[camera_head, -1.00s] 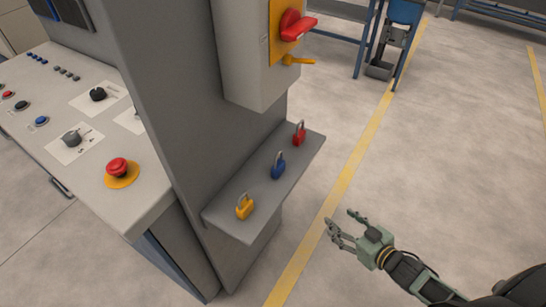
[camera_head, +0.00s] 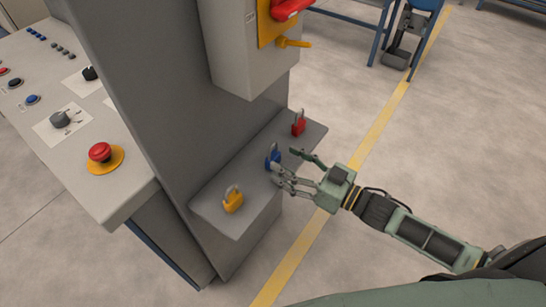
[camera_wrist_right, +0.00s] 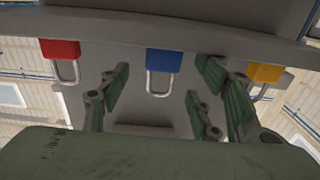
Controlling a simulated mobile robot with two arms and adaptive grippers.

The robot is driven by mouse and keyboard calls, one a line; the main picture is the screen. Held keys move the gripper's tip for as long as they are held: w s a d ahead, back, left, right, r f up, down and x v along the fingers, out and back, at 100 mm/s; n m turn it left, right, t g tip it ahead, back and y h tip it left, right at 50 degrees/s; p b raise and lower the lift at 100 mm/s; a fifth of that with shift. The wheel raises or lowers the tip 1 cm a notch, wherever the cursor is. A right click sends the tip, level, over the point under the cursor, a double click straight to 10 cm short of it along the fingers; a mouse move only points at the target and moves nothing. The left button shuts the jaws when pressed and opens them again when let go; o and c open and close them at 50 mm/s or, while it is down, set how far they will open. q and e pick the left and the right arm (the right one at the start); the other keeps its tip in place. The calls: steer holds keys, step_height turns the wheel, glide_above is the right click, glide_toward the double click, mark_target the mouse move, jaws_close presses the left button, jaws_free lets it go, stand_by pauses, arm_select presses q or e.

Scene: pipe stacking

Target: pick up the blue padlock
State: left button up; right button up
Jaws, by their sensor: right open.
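The blue padlock (camera_head: 272,156) stands on a grey shelf (camera_head: 220,222) between a yellow and a red padlock. My right gripper (camera_head: 288,170) is open beside it, coming from the right, with its fingers close to the lock and partly in front of it in the head view. In the right wrist view the blue padlock (camera_wrist_right: 163,62) appears upside down with its shackle pointing down, between the spread fingers of my right gripper (camera_wrist_right: 163,95). No grip on it shows; whether any finger touches it cannot be told. My left gripper is not in view.
The yellow padlock (camera_head: 233,200) and red padlock (camera_head: 298,123) stand on the same shelf on either side. A grey panel (camera_head: 130,90) rises behind the shelf, with a switch box (camera_head: 235,50) above. A control desk (camera_head: 125,185) is at left. Open floor lies to the right.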

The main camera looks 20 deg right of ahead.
mark_target(273, 144)
steer(key=x, duration=0.4)
steer(key=shift+s+a+r, duration=0.1)
steer(key=shift+w+a, duration=0.35)
steer(key=shift+w, duration=0.05)
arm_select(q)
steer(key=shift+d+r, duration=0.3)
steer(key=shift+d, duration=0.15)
arm_select(e)
steer(key=shift+c, duration=0.6)
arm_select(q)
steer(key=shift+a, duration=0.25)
arm_select(e)
steer(key=c, duration=1.2)
steer(key=shift+r+p, duration=0.35)
steer(key=shift+r, duration=0.3)
step_height(273, 144, up, 3)
steer(key=shift+f, duration=0.15)
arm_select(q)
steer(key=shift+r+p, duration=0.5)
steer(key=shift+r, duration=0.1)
arm_select(e)
steer(key=s+d+r, duration=0.5)
steer(key=s+r, duration=0.2)
steer(key=s, duration=0.3)
steer(key=shift+s+d, duration=0.15)
steer(key=shift+d, duration=0.25)
